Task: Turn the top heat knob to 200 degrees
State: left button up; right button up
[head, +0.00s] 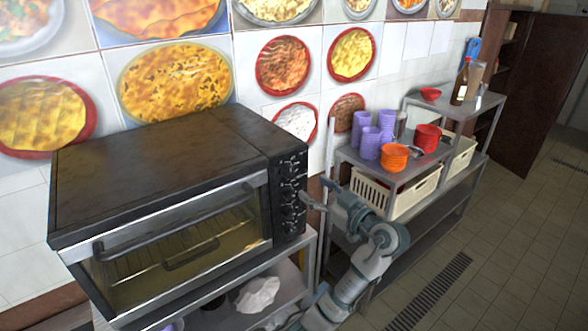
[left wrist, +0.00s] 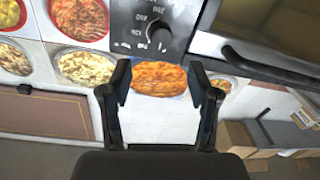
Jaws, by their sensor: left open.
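The oven (head: 160,170) is black with a glass door and stands on a metal shelf. Its control panel (left wrist: 135,22) has a column of black knobs in the head view. The top heat knob (head: 292,166) is the uppermost of these. In the left wrist view, turned upside down, a knob (left wrist: 160,35) shows beside printed numbers; its pointer setting is too small to read. My left gripper (head: 314,194) is open just right of the panel. Its fingers (left wrist: 158,78) are apart and empty, with the knob ahead between their lines. My right gripper is out of view.
A metal shelf unit (head: 425,215) to the right holds purple cups (head: 371,143), orange bowls (head: 394,158), red bowls (head: 427,137) and cream baskets (head: 400,200). The oven door handle (left wrist: 260,62) sticks out beside the panel. Tiled floor (head: 510,240) is open at right.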

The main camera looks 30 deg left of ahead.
aim_at(291, 173)
pick_arm(q)
jog(key=p+x, duration=0.2)
jog(key=x, duration=0.7)
jog(key=shift+a+p, duration=0.15)
jog(key=shift+p, duration=0.15)
jog(key=c, duration=1.2)
